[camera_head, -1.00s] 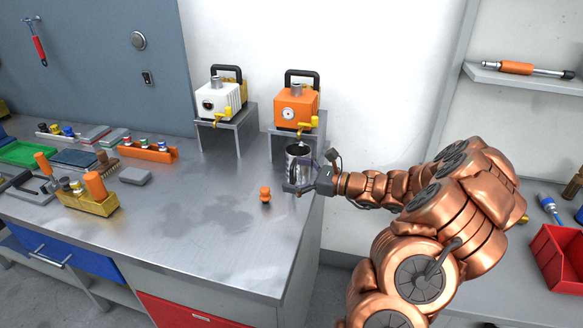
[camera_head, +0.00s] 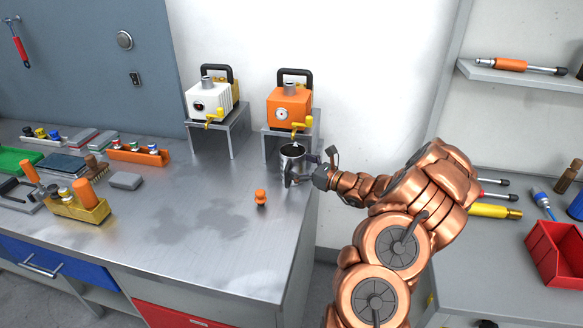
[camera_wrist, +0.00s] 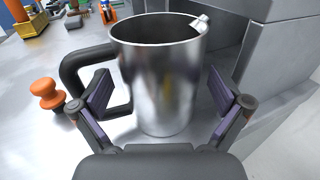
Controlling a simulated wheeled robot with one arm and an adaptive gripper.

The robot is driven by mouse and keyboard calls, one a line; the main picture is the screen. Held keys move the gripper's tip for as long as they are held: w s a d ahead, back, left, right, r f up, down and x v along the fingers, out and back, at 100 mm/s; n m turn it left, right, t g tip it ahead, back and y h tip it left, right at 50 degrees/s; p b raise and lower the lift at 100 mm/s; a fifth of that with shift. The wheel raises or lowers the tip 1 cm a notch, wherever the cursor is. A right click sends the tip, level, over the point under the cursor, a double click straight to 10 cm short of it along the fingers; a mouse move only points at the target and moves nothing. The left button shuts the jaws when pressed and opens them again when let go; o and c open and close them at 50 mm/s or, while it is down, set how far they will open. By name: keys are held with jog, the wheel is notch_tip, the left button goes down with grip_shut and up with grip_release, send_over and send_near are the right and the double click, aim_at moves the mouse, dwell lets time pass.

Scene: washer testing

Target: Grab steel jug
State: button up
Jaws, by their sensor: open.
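The steel jug (camera_head: 291,163) stands upright on the metal bench, in front of the stand under the orange machine. In the wrist view the jug (camera_wrist: 160,75) fills the middle, its open rim at the top and its black handle (camera_wrist: 72,85) to the left. My gripper (camera_head: 307,167) is at the jug's right side in the head view. In the wrist view my gripper (camera_wrist: 165,100) is open, one finger pad to each side of the jug's body. The left finger overlaps the handle; whether it touches cannot be told.
The orange machine (camera_head: 289,106) on its stand is close behind the jug; a white machine (camera_head: 210,100) stands left of it. A small orange knob-shaped piece (camera_head: 261,198) is in front of the jug.

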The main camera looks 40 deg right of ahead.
jog(key=shift+w+a, duration=0.2)
jog(key=shift+w, duration=0.5)
jog(key=c, duration=1.2)
jog(key=shift+o, duration=0.2)
jog(key=shift+r, duration=0.25)
